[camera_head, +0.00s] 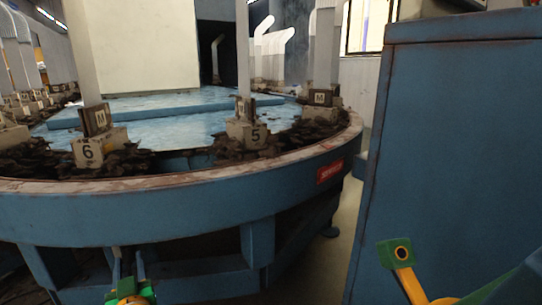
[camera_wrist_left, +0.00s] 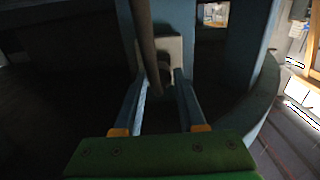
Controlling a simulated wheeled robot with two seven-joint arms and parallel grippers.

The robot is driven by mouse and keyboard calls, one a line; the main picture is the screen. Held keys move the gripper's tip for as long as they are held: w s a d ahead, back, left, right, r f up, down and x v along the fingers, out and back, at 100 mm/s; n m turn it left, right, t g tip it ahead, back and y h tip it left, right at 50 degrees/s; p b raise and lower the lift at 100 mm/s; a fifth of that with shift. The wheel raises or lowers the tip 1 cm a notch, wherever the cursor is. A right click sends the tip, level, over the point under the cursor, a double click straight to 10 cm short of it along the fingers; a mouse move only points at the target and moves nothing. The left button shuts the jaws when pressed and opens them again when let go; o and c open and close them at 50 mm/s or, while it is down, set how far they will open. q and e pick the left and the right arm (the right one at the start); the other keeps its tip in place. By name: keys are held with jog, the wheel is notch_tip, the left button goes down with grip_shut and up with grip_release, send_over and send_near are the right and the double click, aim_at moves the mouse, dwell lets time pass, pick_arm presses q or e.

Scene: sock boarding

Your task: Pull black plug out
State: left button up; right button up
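In the left wrist view, a pale grey socket-like block (camera_wrist_left: 173,50) is fixed under the machine, with a thick dark cable or hose (camera_wrist_left: 146,45) coming down in front of it. A dark shape (camera_wrist_left: 165,74), possibly the black plug, lies at the block's lower part. It is too dim to make out its outline. My left gripper (camera_wrist_left: 163,85) points at it, fingers apart, one on each side. Contact cannot be seen. In the head view my left gripper (camera_head: 127,258) is below the round table's rim at the bottom left.
The round blue table (camera_head: 190,213) with a worn rim fills the left and middle. A tall blue cabinet (camera_head: 455,140) blocks the right. Bare floor shows between them.

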aim_at(129, 261)
pick_arm(q)
jog(key=shift+b+x, duration=0.7)
jog(key=shift+x, duration=1.1)
jog(key=shift+s, duration=0.15)
dwell(0.3)
grip_shut()
jog(key=shift+o, duration=0.8)
grip_release()
jog(key=shift+d, duration=0.1)
jog(key=p+v, duration=0.1)
jog(key=v, duration=0.6)
jog(key=shift+p, duration=0.3)
jog(key=shift+s+d, duration=0.3)
jog(key=shift+s, duration=0.1)
